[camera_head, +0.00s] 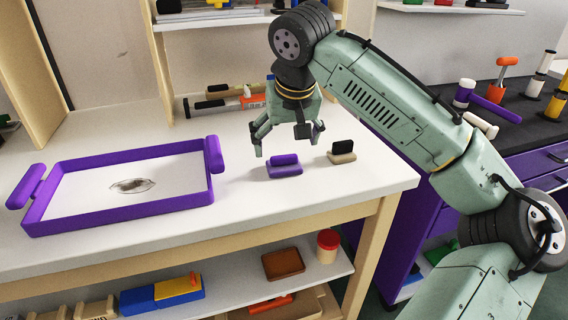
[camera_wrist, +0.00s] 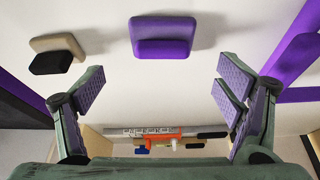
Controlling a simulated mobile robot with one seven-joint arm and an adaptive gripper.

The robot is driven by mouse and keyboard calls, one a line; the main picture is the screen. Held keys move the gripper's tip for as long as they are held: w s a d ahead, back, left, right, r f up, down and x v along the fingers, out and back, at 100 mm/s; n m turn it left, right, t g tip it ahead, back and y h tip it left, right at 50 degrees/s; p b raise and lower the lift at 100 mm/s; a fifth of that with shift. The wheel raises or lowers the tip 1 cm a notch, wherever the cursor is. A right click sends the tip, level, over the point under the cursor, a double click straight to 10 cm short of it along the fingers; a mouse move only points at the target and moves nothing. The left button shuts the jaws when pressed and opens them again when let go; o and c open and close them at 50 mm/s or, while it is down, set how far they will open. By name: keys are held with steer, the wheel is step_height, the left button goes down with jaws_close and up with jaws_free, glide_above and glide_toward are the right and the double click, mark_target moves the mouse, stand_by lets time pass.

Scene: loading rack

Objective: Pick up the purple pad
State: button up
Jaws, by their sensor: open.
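The purple pad (camera_head: 284,167) lies on the white tabletop, a flat base with a raised block on top. In the wrist view the purple pad (camera_wrist: 164,37) is at the upper middle, ahead of the fingers. My gripper (camera_head: 283,143) is open and empty, above the table just over and slightly left of the pad, not touching it. In the wrist view my gripper (camera_wrist: 160,95) shows its fingers spread wide to the left and right, with nothing between them but tabletop.
A beige and black pad (camera_head: 342,154) lies right of the purple one. A purple-rimmed tray (camera_head: 128,213) with tall handles stands on the left. A shelf unit (camera_head: 166,90) with tools is behind. The table's front edge is close to the pads.

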mark_target(284, 156)
steer(key=x, duration=0.3)
steer(key=p+x, duration=0.1)
steer(key=x, duration=0.1)
steer(key=shift+s+f, duration=0.2)
steer(key=shift+s, duration=0.15)
steer(key=shift+c, duration=0.2)
steer(key=shift+a, duration=0.1)
steer(key=c, duration=1.2)
